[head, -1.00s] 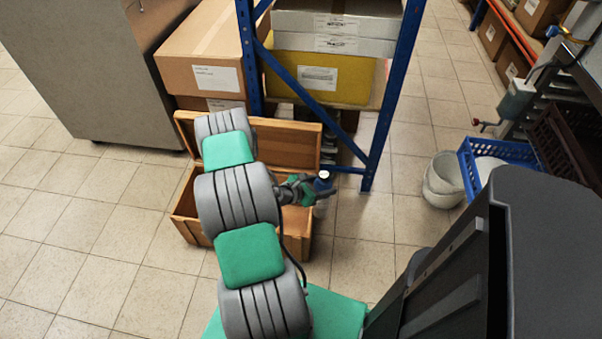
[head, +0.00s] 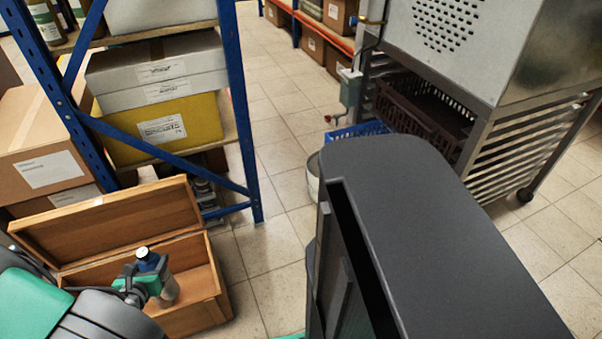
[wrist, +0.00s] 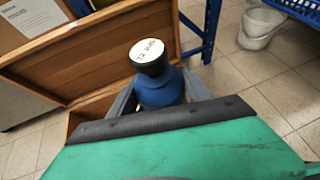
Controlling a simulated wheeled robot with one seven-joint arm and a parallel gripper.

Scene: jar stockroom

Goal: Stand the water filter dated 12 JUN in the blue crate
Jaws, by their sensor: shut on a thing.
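My gripper (head: 143,284) is shut on a water filter (head: 168,291) with a clear lower body, a blue upper part and a dark cap. It holds the filter roughly upright over the open wooden chest (head: 205,275). In the wrist view the filter (wrist: 160,90) sits between the fingers (wrist: 160,97). A white disc on its cap carries small print that looks like 12 JUN, upside down. The blue crate (head: 357,131) stands farther off, mostly hidden behind my dark body part; its corner also shows at the wrist view's top right (wrist: 297,11).
A blue-posted rack (head: 240,120) with boxes stands behind the chest. A white bucket (wrist: 258,28) stands below the blue crate. A steel rack (head: 480,150) with a brown crate (head: 425,115) is at the right. The tiled floor between is open.

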